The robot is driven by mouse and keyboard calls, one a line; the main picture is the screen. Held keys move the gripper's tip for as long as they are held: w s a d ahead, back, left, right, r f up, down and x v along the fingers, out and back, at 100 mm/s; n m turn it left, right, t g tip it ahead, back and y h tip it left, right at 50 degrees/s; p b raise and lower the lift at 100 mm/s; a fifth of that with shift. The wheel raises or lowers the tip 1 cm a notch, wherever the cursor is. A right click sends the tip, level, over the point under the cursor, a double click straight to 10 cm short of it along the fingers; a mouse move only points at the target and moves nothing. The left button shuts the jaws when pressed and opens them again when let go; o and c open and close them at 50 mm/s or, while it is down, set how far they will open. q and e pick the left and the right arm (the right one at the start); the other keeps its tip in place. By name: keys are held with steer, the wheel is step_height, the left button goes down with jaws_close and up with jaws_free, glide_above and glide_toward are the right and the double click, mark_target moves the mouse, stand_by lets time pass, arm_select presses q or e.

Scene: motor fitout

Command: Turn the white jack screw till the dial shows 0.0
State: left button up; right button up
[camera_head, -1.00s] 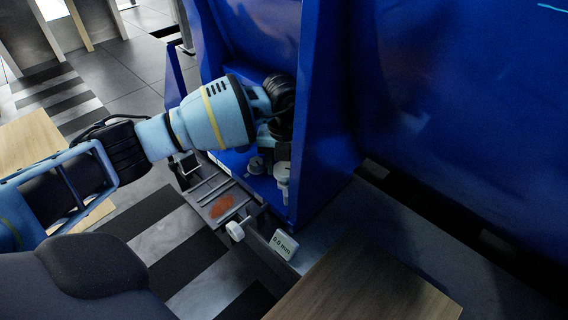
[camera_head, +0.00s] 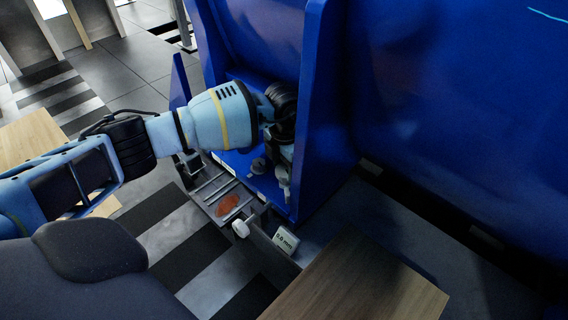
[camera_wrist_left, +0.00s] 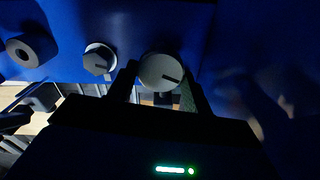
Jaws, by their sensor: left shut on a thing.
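The dial (camera_head: 286,240) is a small tilted white display on the grey rail. Its small digits look like 0.0 or 0.6 mm; I cannot tell which. My right gripper is not in view.
A white knob (camera_head: 241,227) sits on the rail near a rust-red patch (camera_head: 228,205). The blue frame wall (camera_head: 318,120) stands close right of the gripper.

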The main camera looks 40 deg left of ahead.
arm_select(q)
steer(key=m, duration=0.3)
steer(key=shift+a+f+m, duration=0.1)
steer(key=shift+m, duration=2)
steer(key=shift+f, duration=0.1)
steer(key=o, duration=1)
